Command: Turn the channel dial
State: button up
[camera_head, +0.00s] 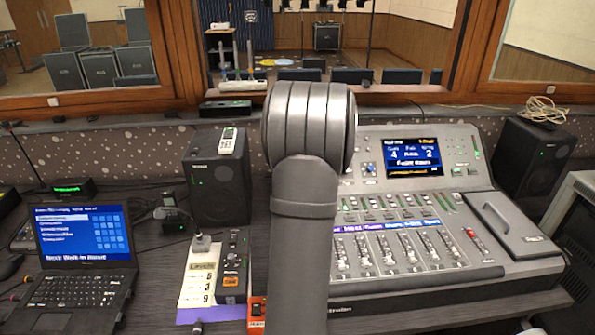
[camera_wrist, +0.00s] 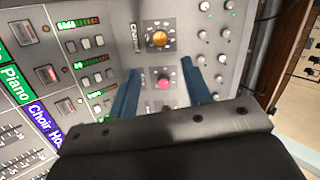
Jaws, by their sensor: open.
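In the wrist view, my gripper (camera_wrist: 160,66) is open, with its two blue fingers apart over the mixing console (camera_wrist: 212,20). A round pink knob (camera_wrist: 163,83) sits on the panel and shows in the gap between the fingers. I cannot tell which knob is the channel dial, or how high the fingertips are above the panel. In the head view, my arm hides the gripper and the left part of the console (camera_head: 487,247).
Faders (camera_head: 408,254) line the console front below a lit screen (camera_head: 413,157). A laptop (camera_head: 85,240), a small control box (camera_head: 235,265) and a speaker (camera_head: 216,178) stand left of my arm. Another speaker (camera_head: 533,165) stands at the right. A window frame runs behind the desk.

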jog(key=x, duration=1)
jog(key=shift+w+a+f, duration=0.1)
jog(key=shift+w+f, duration=0.05)
jog(key=shift+f, duration=0.1)
grip_shut()
